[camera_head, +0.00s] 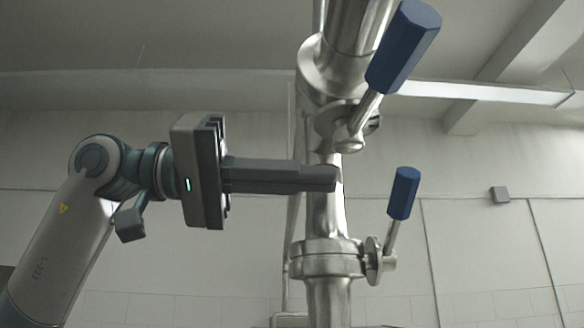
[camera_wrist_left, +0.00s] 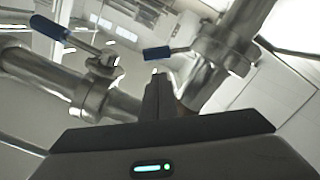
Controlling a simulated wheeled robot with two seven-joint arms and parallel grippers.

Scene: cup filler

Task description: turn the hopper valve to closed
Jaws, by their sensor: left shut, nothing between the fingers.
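A steel vertical pipe (camera_head: 326,215) carries two valves with blue handles. The upper blue handle (camera_head: 403,47) sits on a lever slanting up and right from the upper valve (camera_head: 340,125). The lower blue handle (camera_head: 403,193) stands nearly upright, tilted slightly right, on the lower valve (camera_head: 375,262). I cannot tell which is the hopper valve. My left gripper (camera_head: 331,178) is shut and empty, pointing right across the pipe between the valves. Contact with the pipe cannot be told. In the left wrist view, blue handles show upper left (camera_wrist_left: 50,27) and just beyond the fingertips (camera_wrist_left: 158,75).
A light wall fills the background, with a small grey box (camera_head: 500,194) mounted at right. A pale beam (camera_head: 490,92) crosses behind the upper valve. The space right of the lower handle looks clear. The pipe is close to my left fingers.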

